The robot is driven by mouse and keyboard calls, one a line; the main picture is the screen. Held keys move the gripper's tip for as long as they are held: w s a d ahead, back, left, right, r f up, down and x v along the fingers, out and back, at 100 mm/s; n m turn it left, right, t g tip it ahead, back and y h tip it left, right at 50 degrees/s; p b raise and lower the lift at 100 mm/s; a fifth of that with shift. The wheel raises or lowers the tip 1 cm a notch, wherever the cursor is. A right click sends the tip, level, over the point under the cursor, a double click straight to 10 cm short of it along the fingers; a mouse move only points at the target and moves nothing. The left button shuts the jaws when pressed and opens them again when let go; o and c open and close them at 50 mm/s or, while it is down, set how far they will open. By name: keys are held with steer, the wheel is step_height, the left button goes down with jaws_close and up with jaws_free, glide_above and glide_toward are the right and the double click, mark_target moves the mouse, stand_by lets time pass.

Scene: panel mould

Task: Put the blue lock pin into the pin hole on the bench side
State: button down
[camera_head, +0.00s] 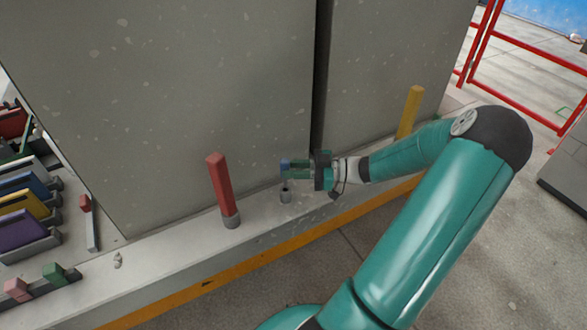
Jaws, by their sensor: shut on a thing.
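My gripper (297,171) reaches in from the right, low over the pale bench ledge in front of the grey panels. It is shut on the blue lock pin (285,163), of which only a small blue part shows at the fingertips. The rest of the pin is hidden by the fingers or too small to make out.
A red pin (219,183) stands in a grey collar left of my gripper. A yellow pin (409,112) stands farther right, behind my arm. Coloured blocks (22,230) sit in racks at the far left. Tall grey panels (160,100) rise close behind the ledge.

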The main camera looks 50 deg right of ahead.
steer(key=shift+f, duration=2.1)
steer(key=shift+r, duration=0.2)
steer(key=shift+r, duration=1.6)
steer(key=shift+f, duration=1.75)
stand_by(0.8)
steer(key=c, duration=1.1)
jaws_free()
steer(key=shift+c, duration=0.2)
steer(key=v, duration=1.4)
